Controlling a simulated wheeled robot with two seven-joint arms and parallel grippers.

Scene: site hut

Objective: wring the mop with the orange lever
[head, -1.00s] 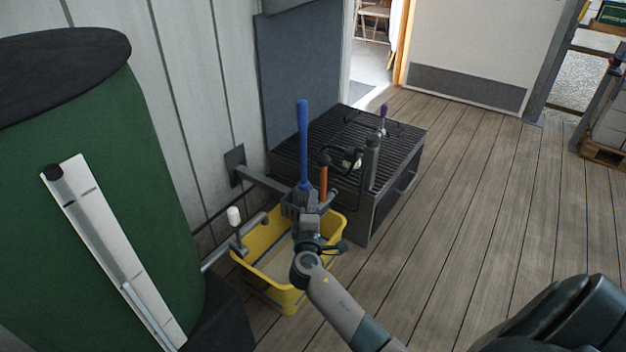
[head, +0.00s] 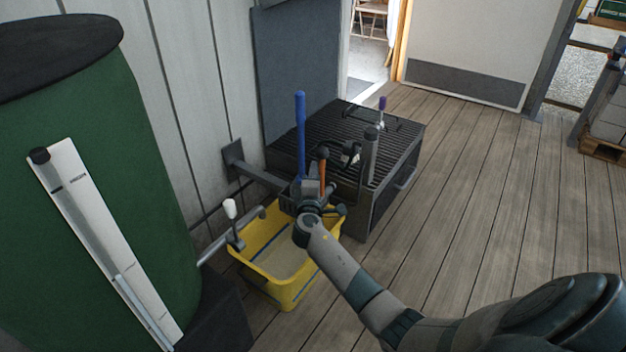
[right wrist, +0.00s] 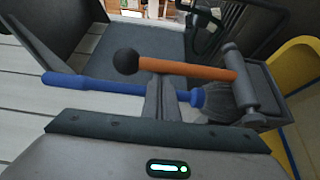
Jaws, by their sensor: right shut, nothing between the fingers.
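The orange lever (head: 322,177) with its black knob stands upright at the wringer (head: 290,200) over the yellow bucket (head: 252,260). The mop's blue handle (head: 301,130) rises just left of it. In the right wrist view the lever (right wrist: 190,70) crosses the upper middle, and the blue handle (right wrist: 105,86) leads to a dark mop head (right wrist: 232,100) by the wringer. My right gripper (head: 313,182) is shut and empty close to the lever; its fingers (right wrist: 162,90) show just below the lever, and I cannot tell whether they touch. My left gripper is out of view.
A black slatted bench (head: 395,137) stands behind the bucket, with a grey post (head: 370,155) near the lever. A green barrel (head: 130,180) fills the left, and a white-handled tap (head: 232,212) reaches toward the bucket. The plank floor (head: 470,200) at right is clear.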

